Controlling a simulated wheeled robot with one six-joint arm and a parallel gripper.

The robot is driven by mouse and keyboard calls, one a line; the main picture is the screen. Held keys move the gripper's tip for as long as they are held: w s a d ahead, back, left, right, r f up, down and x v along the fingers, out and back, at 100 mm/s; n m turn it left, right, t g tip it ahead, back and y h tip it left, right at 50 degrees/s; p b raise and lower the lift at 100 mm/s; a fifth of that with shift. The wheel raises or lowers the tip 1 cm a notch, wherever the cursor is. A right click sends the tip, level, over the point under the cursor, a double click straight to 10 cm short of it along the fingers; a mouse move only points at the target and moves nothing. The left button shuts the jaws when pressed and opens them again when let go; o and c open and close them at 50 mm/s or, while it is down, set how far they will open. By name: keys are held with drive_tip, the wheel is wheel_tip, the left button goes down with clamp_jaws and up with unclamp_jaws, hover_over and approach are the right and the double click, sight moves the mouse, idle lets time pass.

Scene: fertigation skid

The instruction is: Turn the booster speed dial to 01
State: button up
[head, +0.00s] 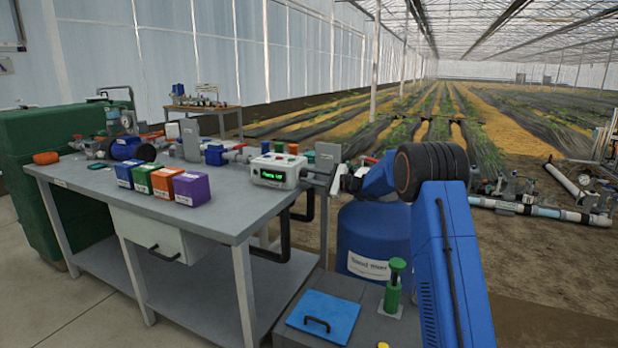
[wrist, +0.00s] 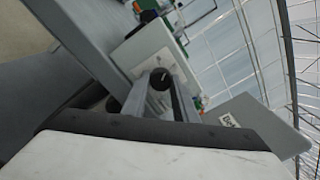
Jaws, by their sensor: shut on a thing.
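A white control box (head: 277,171) with a green lit display stands at the right end of the grey bench. The text on the display is too small to read surely. The booster speed dial (wrist: 161,77) shows in the wrist view as a round black knob with a short white mark on its face. My gripper (wrist: 158,92) is shut on the dial, with a grey finger on either side of it. In the head view my gripper (head: 314,174) reaches the right side of the box, and the dial is hidden there. I cannot read any scale around the dial.
A grey plate with a partly visible label (wrist: 258,125) stands close beside my gripper. Several coloured boxes (head: 163,184) sit on the bench (head: 225,213). A blue drum (head: 372,238) and a green plunger (head: 394,286) stand below my arm.

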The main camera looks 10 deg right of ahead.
drive_tip(key=n, duration=0.5)
drive_tip(key=shift+f, duration=0.1)
idle(0.6)
drive_tip(key=o, duration=1.1)
drive_tip(key=shift+d, duration=0.1)
drive_tip(key=v, duration=1.1)
drive_tip(key=shift+s+d+f, duration=0.1)
drive_tip(key=shift+s+d, duration=0.1)
drive_tip(key=shift+d, duration=0.15)
